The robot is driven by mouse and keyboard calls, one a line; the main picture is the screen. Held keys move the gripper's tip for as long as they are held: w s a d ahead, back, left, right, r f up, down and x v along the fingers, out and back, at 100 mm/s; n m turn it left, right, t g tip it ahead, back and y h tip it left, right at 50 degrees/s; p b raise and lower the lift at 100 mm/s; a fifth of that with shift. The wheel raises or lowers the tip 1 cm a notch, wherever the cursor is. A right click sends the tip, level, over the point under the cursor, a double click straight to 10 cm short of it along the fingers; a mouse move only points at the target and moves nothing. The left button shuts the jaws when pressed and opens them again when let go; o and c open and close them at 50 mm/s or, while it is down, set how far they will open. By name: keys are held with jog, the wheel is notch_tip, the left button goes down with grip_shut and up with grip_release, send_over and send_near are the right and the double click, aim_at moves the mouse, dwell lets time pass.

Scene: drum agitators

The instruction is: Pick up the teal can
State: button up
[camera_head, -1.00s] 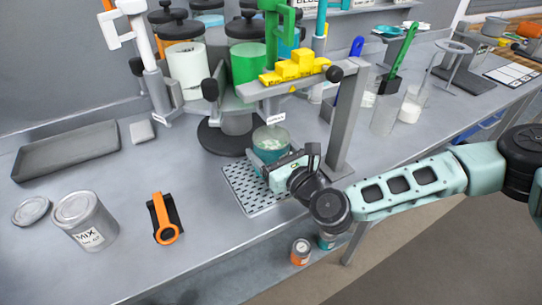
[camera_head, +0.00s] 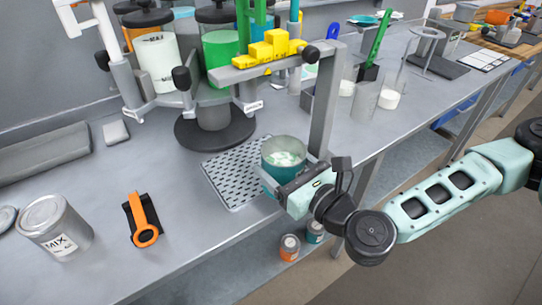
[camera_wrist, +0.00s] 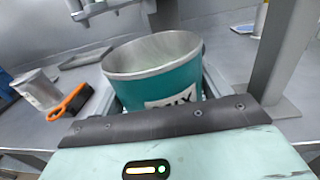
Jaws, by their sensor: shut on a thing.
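The teal can (camera_head: 279,172) is open at the top, with pale contents showing in the head view. In the wrist view the teal can (camera_wrist: 160,82) fills the middle, its silver rim tilted a little and part of a label showing low on its side. My gripper (camera_head: 279,186) is shut around the can's sides from the front right. In the wrist view a finger of my gripper (camera_wrist: 215,88) shows at the can's right side. The can is at the right edge of the perforated plate (camera_head: 232,180); I cannot tell its exact height above it.
A grey post (camera_head: 322,100) stands close behind and right of the can, carrying the dispenser arm with yellow blocks (camera_head: 272,47). Two small cans sit on the lower shelf.

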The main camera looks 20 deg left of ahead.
jog(key=b+v, duration=0.1)
jog(key=v, duration=0.6)
